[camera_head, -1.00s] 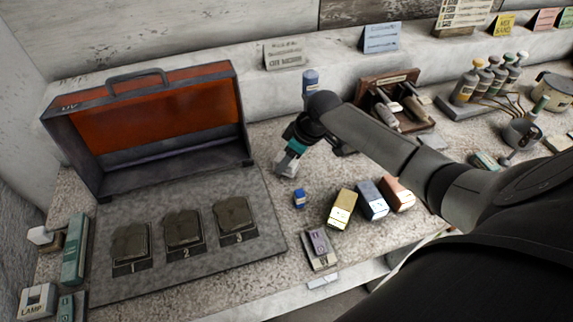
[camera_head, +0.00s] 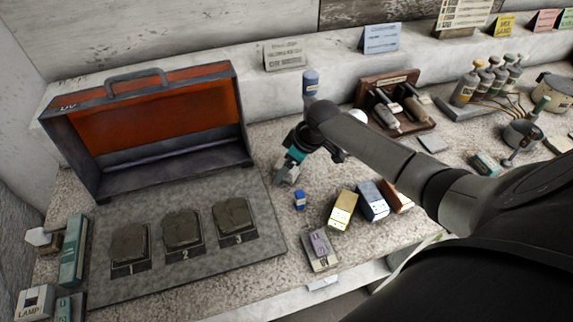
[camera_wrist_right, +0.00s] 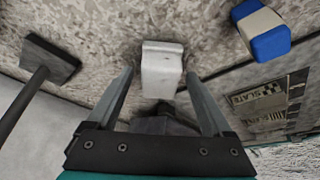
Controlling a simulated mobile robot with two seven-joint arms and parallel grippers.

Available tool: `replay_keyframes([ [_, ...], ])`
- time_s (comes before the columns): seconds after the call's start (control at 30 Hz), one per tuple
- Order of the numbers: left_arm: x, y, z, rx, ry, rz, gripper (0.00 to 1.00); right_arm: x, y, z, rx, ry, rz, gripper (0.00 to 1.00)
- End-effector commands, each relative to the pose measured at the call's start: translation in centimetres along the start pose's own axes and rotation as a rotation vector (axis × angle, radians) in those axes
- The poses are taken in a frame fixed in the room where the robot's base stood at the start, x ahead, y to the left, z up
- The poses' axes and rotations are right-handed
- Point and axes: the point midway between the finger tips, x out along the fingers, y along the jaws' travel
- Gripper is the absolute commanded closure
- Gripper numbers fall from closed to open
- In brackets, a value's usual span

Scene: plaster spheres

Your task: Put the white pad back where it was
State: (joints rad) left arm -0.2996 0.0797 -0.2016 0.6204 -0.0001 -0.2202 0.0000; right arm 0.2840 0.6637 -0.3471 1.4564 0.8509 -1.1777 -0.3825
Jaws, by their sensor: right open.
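A small white block, which I take to be the white pad (camera_wrist_right: 162,72), lies on the speckled counter in the right wrist view. My right gripper (camera_wrist_right: 160,92) is open, with one finger on each side of the pad and a gap at both sides. A dark shape shows just below the pad between the fingers. In the head view my right gripper (camera_head: 286,174) is low over the counter, right of the open case; there the pad is hard to make out from the gripper. My left gripper is in neither view.
A blue and white block (camera_head: 300,200) lies close to the gripper. Yellow (camera_head: 342,209) and blue (camera_head: 371,200) blocks lie to the right. The open orange-lined case (camera_head: 150,125) and a grey board (camera_head: 180,275) are left. A dark flat-headed tool (camera_wrist_right: 50,58) shows in the wrist view.

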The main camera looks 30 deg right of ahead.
Motion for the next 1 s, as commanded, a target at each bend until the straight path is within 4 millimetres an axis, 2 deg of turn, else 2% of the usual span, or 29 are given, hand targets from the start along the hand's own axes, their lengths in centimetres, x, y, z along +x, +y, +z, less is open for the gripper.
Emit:
replay_keyframes([
  [0.13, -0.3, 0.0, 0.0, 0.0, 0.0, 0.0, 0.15, -0.7, 0.0, -0.1, 0.0, 0.001, 0.001, 0.15],
  [0.23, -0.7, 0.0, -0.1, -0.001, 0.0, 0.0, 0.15, -2.0, 0.1, -0.1, -0.001, -0.001, 0.001, 0.15],
  [0.5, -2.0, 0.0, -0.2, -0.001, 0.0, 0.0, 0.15, -7.5, 0.1, -0.1, -0.002, -0.001, 0.002, 0.15],
  [0.7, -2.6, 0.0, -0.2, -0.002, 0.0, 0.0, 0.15, -10.8, 0.1, -0.1, -0.001, -0.001, 0.001, 0.15],
  [0.83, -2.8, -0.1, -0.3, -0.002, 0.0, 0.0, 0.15, -12.0, 0.0, -0.1, 0.0, -0.001, 0.0, 0.15],
  [1.0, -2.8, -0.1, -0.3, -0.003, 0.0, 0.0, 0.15, -12.3, 0.0, -0.1, 0.0, -0.001, -0.001, 0.15],
])
